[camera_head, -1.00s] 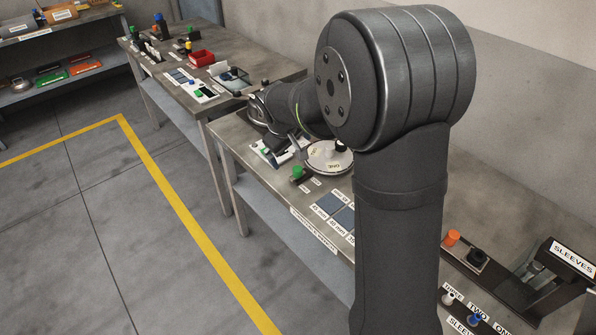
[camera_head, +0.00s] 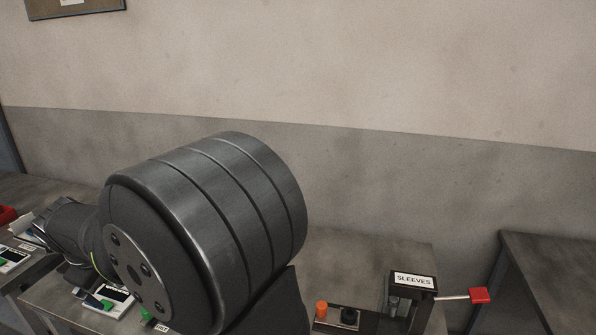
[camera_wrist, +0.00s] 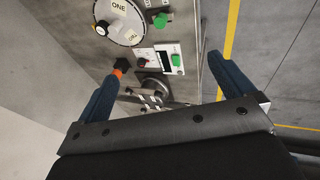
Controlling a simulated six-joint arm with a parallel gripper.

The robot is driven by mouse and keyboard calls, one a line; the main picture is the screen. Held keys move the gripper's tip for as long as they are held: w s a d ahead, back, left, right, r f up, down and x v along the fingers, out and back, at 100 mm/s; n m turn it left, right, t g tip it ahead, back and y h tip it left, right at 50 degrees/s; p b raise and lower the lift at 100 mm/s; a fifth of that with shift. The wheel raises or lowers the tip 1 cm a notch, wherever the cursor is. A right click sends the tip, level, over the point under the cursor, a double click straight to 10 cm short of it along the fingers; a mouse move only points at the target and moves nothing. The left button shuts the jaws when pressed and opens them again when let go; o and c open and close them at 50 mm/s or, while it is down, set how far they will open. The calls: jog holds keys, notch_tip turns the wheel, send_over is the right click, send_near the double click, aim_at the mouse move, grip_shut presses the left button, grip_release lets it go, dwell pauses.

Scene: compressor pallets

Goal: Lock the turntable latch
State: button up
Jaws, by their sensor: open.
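The turntable (camera_wrist: 121,20) is a round white disc with labels such as ONE and TWO, at the top left of the wrist view. It is out of sight behind my arm in the head view. A black knob (camera_wrist: 123,64) with an orange part sits below the disc, close to the left fingertip; I cannot tell whether it is the latch or whether the finger touches it. My gripper (camera_wrist: 166,68) is open, with its blue fingers wide apart over the bench and nothing held between them.
A white panel (camera_wrist: 160,62) with a green button (camera_wrist: 176,60) lies between the fingers in the picture. A green knob (camera_wrist: 161,19) stands beside the disc. In the head view, a SLEEVES box (camera_head: 412,283) with a red-ended lever (camera_head: 479,295) stands right, near an orange knob (camera_head: 321,309).

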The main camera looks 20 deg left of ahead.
jog(key=shift+f, duration=0.1)
jog(key=c, duration=1.4)
jog(key=shift+s+f+n, duration=0.15)
jog(key=shift+f+n, duration=0.2)
jog(key=shift+n, duration=0.05)
jog(key=c, duration=0.4)
jog(key=s+f+n+t, duration=0.1)
jog(key=f+n, duration=0.1)
jog(key=n, duration=0.1)
jog(key=s+a+f+n+h, duration=0.1)
jog(key=f+n, duration=0.2)
jog(key=s+f+n+t, duration=0.1)
jog(key=f+n, duration=0.1)
jog(key=shift+a+f+n+t, duration=0.15)
jog(key=shift+f+n+t, duration=0.15)
jog(key=shift+f+n, duration=0.1)
grip_shut()
jog(key=s+a+f+n+t, duration=0.1)
jog(key=s+f+n+t, duration=0.1)
jog(key=f+n, duration=0.4)
jog(key=shift+s+a+n, duration=0.3)
jog(key=shift+s+n, duration=0.45)
jog(key=shift+n, duration=1.15)
